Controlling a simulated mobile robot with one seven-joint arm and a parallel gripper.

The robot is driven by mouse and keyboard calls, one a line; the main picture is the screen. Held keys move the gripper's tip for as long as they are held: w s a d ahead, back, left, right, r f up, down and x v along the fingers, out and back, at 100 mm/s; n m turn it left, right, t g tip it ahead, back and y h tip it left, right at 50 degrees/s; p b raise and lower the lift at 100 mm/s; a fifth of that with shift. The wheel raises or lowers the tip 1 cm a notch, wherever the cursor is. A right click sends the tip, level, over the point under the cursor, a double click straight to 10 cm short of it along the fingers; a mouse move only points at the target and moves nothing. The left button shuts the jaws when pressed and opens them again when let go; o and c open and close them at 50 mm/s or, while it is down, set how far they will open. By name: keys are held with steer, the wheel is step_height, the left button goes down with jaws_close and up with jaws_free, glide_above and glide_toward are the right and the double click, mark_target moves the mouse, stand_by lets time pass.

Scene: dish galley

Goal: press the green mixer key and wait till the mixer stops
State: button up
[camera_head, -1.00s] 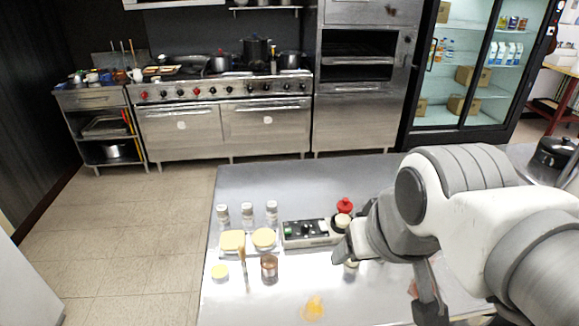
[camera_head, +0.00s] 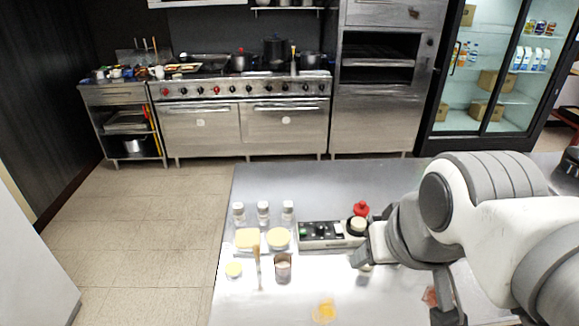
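A control box (camera_head: 330,234) with a dark face and pale body lies on the steel counter (camera_head: 290,185). A green key (camera_head: 306,230) shows at the left end of its face, with small dark and pale controls beside it. A red-topped item (camera_head: 361,209) and a cream round top (camera_head: 358,224) are at its right end. I cannot tell clearly which thing is the mixer, or whether it turns. My gripper (camera_head: 385,265) is just right of and nearer than the box, apart from the green key. Its fingers are partly hidden by my arm, so its opening is unclear.
A yellow patch (camera_head: 325,311) lies in front. The counter behind the box is clear.

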jaws_close()
stand_by(1.4)
